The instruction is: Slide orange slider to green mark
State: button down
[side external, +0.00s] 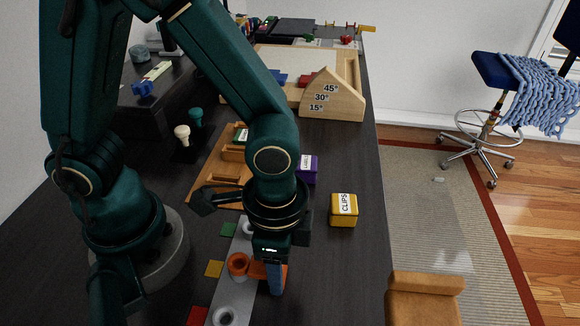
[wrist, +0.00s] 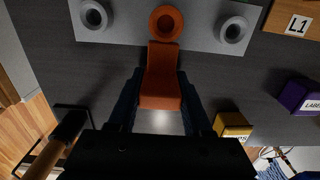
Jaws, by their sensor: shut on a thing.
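The orange slider (side external: 238,265) is a ring with a block-like handle, on a grey track plate (side external: 229,292). It sits between two grey rings, level with the yellow mark (side external: 214,268). The green mark (side external: 228,229) lies beside the track's far end, near the far grey ring (side external: 249,228). The red mark (side external: 198,315) is at the near end. My gripper (side external: 269,274) is at the track's right side, shut on the slider's handle. In the wrist view, the orange handle (wrist: 161,90) is between my two dark fingers.
A yellow CLIPS box (side external: 343,211) and a purple box (side external: 308,168) stand right of my wrist. A wooden tray (side external: 213,178) lies beyond the track. A wooden angle block (side external: 333,98) stands farther back. The desk right of the track is mostly clear.

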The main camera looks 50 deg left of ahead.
dwell(0.5)
jog(key=w+a, duration=0.5)
jog(key=w, duration=0.1)
jog(key=shift+a, duration=0.3)
jog(key=shift+c, duration=1.6)
grip_release()
jog(key=shift+s, duration=0.1)
jog(key=shift+r, duration=2.6)
